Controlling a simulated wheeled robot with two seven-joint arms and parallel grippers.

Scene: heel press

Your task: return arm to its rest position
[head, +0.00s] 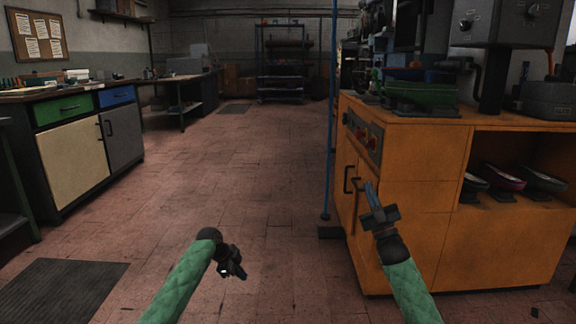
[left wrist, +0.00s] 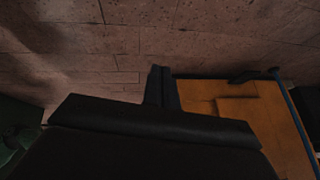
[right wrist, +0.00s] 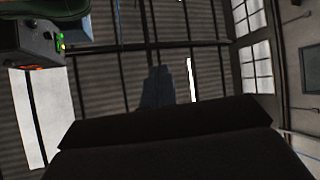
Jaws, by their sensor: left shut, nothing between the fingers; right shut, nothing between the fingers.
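My left gripper (head: 236,268) hangs low over the open floor at the bottom middle of the head view. Its fingers are together and empty, and they also show in the left wrist view (left wrist: 162,88). My right gripper (head: 371,192) points upward in front of the orange cabinet (head: 410,235), close to its door handles in the picture. How far it is from the cabinet I cannot tell. Its fingers are shut and empty against the ceiling in the right wrist view (right wrist: 157,88).
The orange cabinet carries a grey machine (head: 505,25) and a green part (head: 418,92); shoes (head: 502,180) sit on its open shelf. A blue post (head: 331,120) stands beside it. A workbench (head: 75,150) is at left. The tiled floor (head: 220,170) between is clear.

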